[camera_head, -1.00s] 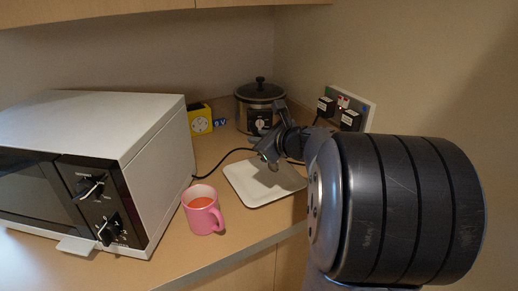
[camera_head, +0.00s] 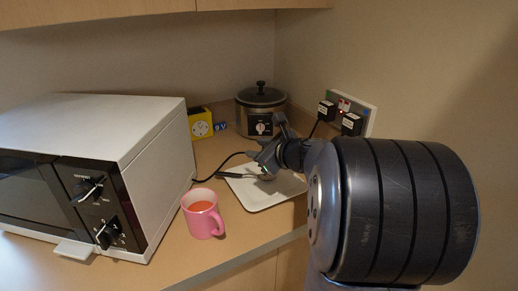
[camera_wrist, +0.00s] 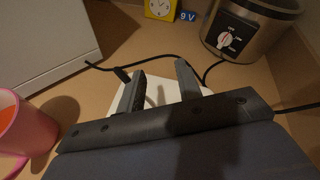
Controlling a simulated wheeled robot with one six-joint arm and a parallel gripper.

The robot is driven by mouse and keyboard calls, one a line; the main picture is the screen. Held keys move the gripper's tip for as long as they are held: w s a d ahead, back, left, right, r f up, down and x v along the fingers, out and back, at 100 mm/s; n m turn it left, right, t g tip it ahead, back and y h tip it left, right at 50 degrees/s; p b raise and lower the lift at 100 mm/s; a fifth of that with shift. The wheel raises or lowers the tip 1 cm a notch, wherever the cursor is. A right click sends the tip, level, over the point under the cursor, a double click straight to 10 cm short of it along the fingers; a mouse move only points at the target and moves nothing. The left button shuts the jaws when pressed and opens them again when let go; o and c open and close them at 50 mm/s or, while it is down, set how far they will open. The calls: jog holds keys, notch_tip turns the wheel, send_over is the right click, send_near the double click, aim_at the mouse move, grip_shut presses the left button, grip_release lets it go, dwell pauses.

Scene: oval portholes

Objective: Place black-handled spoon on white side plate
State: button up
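The black-handled spoon (camera_head: 234,176) shows in the head view at the white side plate (camera_head: 262,198). Its dark handle sticks out past the plate's left edge, and its bowl end is over the plate, partly hidden by my gripper. My gripper (camera_head: 264,162) is low over the back left part of the plate. In the wrist view, my gripper (camera_wrist: 161,76) has its two fingers apart, with the plate (camera_wrist: 163,88) showing between them. The handle end (camera_wrist: 122,74) shows just left of the left finger. Whether the spoon touches a finger is unclear.
A pink mug (camera_head: 202,215) with orange-red contents stands in front left of the plate. A white microwave (camera_head: 95,150) fills the left. A slow cooker (camera_head: 261,112), a yellow clock (camera_head: 200,123) and a black cable (camera_head: 210,175) are behind. The wall sockets (camera_head: 345,112) are at right.

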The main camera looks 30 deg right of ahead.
jog(key=v, duration=1.2)
jog(key=shift+r+p, duration=0.15)
jog(key=shift+p, duration=0.3)
dwell(0.9)
